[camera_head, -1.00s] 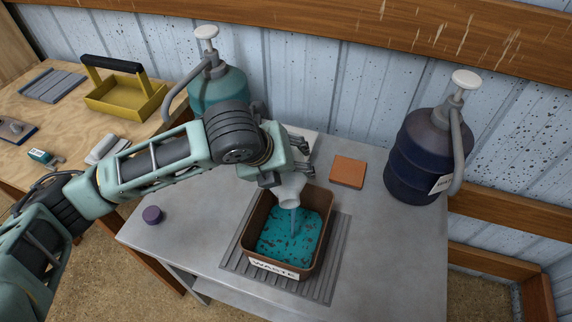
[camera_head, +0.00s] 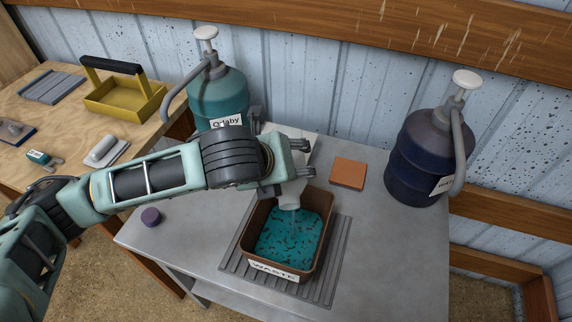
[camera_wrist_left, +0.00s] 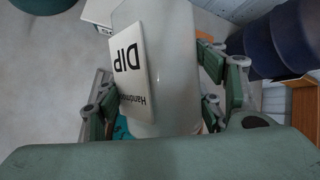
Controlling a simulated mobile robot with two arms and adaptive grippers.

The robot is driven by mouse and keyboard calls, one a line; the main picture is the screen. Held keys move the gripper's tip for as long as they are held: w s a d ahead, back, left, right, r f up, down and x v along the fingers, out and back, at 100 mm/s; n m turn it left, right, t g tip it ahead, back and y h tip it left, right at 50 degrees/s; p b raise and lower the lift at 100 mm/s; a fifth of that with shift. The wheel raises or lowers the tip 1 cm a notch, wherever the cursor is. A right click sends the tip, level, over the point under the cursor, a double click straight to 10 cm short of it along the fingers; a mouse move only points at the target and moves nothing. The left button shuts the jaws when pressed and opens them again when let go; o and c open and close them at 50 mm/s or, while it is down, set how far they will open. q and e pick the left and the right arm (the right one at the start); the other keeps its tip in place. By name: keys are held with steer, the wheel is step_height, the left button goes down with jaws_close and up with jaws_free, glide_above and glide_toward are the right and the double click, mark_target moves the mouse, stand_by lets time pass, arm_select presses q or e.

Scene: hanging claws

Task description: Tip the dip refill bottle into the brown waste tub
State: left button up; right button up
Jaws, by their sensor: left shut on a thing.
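The brown waste tub (camera_head: 247,232), labelled WASTE, stands on a ribbed mat on the metal bench and holds teal liquid with dark specks. My left gripper (camera_head: 291,174) is shut on the dip refill bottle (camera_head: 293,195), a translucent pale bottle tipped with its mouth down over the back of the tub. A faint stream shows below the mouth. In the left wrist view, the bottle (camera_wrist_left: 172,60) with its DIP label sits between the fingers. The gripper and arm hide much of the bottle in the head view. My right gripper is not in view.
A teal pump jug (camera_head: 222,92) stands behind my arm, and a dark blue pump jug (camera_head: 425,160) at the right. An orange block (camera_head: 348,173) and a purple cap (camera_head: 151,216) lie on the bench. A yellow caddy (camera_head: 125,98) is on the wooden table.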

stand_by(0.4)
arm_select(q)
steer(key=shift+s+r+t+b, duration=0.25)
steer(key=shift+r+t+b, duration=0.15)
steer(key=shift+t, duration=0.2)
steer(key=shift+r+p, duration=0.15)
steer(key=shift+p, duration=0.35)
steer(key=g+p, duration=0.1)
steer(key=p, duration=0.1)
steer(key=shift+w+f+p, duration=0.25)
steer(key=shift+f+p, duration=0.05)
steer(key=shift+p, duration=0.05)
steer(key=shift+w+f+g+p, duration=0.15)
steer(key=shift+f+g+p, duration=0.45)
steer(key=shift+p, duration=0.1)
steer(key=g+p, duration=0.1)
steer(key=p, duration=0.2)
steer(key=g+p, duration=0.1)
steer(key=p, duration=0.1)
steer(key=shift+w+r+n+p, duration=0.2)
steer(key=shift+r+n+p, duration=0.1)
steer(key=shift+p, duration=0.1)
steer(key=shift+f+g+p, duration=0.25)
steer(key=shift+g+p, duration=0.35)
steer(key=shift+p, duration=0.25)
